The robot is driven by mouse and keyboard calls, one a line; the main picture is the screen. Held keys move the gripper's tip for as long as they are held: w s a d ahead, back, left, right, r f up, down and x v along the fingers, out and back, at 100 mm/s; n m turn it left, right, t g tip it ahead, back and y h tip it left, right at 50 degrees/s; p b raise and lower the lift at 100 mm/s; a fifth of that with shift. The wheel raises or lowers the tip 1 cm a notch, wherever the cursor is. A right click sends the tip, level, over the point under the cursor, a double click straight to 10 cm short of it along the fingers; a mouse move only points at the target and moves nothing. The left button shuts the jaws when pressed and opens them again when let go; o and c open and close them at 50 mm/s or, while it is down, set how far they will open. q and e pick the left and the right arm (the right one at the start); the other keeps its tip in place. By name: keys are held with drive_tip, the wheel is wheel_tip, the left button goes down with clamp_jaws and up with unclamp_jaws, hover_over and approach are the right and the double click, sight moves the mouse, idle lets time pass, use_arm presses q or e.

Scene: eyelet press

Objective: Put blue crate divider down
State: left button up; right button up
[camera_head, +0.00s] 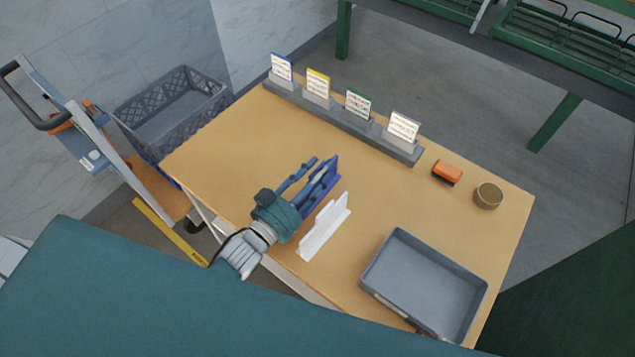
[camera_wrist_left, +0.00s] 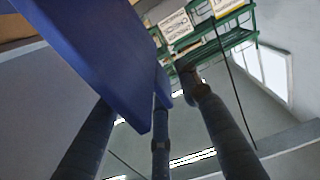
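The blue crate divider (camera_head: 327,186) stands upright over the table's front part in the head view. My left gripper (camera_head: 308,172) reaches it from the front left, with two fingers showing on its left side. In the left wrist view the divider (camera_wrist_left: 85,50) fills the upper left. One finger passes behind it and two dark fingers show at its right edge, so the left gripper (camera_wrist_left: 150,105) appears shut on it. A gap shows beside one finger. Whether the divider's base touches the table is hidden. My right gripper is not in view.
A white divider (camera_head: 324,227) stands just right of the blue one. A grey tray (camera_head: 478,310) lies at the table's right front. A rack with several label cards (camera_head: 345,122), an orange object (camera_head: 447,172) and a round tin (camera_head: 488,195) are farther back. A grey crate (camera_head: 165,135) stands left.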

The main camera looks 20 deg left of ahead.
use_arm(q)
clamp_jaws()
drive_tip(key=shift+r, duration=0.1)
idle(0.3)
wheel_tip(320, 180, up, 20)
drive_tip(key=s+a+f+n+y, duration=0.2)
drive_tip(key=s+y, duration=0.1)
drive_tip(key=s, duration=0.4)
drive_tip(key=s+a+f+n+t+y, duration=0.1)
drive_tip(key=s+a+n+y, duration=0.1)
drive_tip(key=s, duration=0.5)
drive_tip(key=shift+s+a+f+y, duration=0.3)
drive_tip(key=shift+a+f+y, duration=0.1)
drive_tip(key=shift+y, duration=0.2)
